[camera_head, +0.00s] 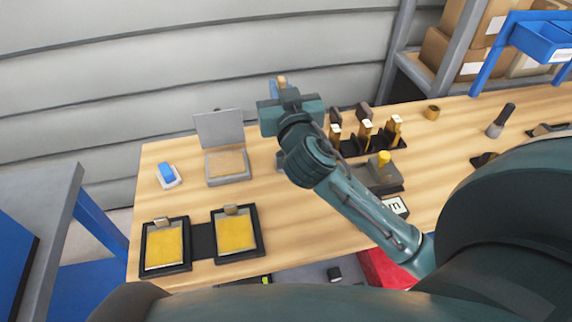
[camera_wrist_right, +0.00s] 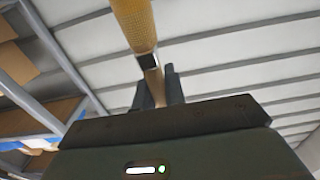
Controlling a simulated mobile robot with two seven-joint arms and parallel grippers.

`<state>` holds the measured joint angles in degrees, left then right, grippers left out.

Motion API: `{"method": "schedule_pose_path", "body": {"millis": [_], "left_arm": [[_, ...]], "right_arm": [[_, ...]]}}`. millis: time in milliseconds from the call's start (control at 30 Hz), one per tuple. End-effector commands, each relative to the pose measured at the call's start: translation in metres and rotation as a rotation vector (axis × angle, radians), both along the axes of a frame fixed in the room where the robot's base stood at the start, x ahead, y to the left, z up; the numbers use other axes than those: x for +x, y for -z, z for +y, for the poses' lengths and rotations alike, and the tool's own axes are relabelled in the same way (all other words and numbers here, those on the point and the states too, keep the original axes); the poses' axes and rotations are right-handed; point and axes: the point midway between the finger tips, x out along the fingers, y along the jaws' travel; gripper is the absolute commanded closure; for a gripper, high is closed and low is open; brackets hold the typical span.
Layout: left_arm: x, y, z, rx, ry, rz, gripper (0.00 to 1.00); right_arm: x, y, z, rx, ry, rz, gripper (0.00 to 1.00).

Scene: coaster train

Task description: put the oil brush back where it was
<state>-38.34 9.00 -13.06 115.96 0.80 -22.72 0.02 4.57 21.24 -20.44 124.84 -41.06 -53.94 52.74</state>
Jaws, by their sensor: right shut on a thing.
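My right gripper (camera_head: 282,88) is raised above the back edge of the wooden table. In the right wrist view my right gripper (camera_wrist_right: 158,85) is shut on the oil brush (camera_wrist_right: 134,22), around its pale wooden part. A dark band and a thick yellow part of the brush stick out past the fingertips. In the head view only a small tan bit of the brush (camera_head: 282,79) shows at the gripper. My right forearm hides part of the table below, including most of a grey item behind it. My left gripper is out of view.
Two black trays with yellow pads (camera_head: 164,245) (camera_head: 236,234) lie front left. A grey open-lidded box (camera_head: 228,178) and a blue-topped item (camera_head: 167,174) stand behind them. A black rack (camera_head: 352,148) holds several wooden-handled tools. A grey block with a yellow knob (camera_head: 384,158) sits right of my forearm.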

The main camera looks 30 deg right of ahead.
Motion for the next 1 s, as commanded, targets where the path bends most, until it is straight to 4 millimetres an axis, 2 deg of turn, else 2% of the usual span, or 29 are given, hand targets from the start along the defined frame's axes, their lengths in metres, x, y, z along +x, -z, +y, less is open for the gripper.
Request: {"method": "schedule_pose_path", "body": {"millis": [167, 400, 567, 800, 1000], "left_arm": [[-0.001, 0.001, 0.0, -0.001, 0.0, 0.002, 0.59], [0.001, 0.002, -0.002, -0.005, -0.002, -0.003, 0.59], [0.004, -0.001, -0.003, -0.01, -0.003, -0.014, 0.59], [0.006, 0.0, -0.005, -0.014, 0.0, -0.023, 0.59], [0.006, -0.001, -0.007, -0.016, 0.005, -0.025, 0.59]], "right_arm": [[0.0, 0.004, 0.0, -0.002, -0.001, 0.001, 1.0], [0.0, 0.043, 0.0, -0.002, 0.0, 0.004, 1.0], [0.0, 0.058, 0.0, -0.002, -0.002, 0.003, 1.0], [-0.001, 0.094, 0.0, 0.0, -0.002, 0.003, 1.0], [-0.001, 0.097, 0.0, 0.0, -0.002, 0.001, 1.0]]}}
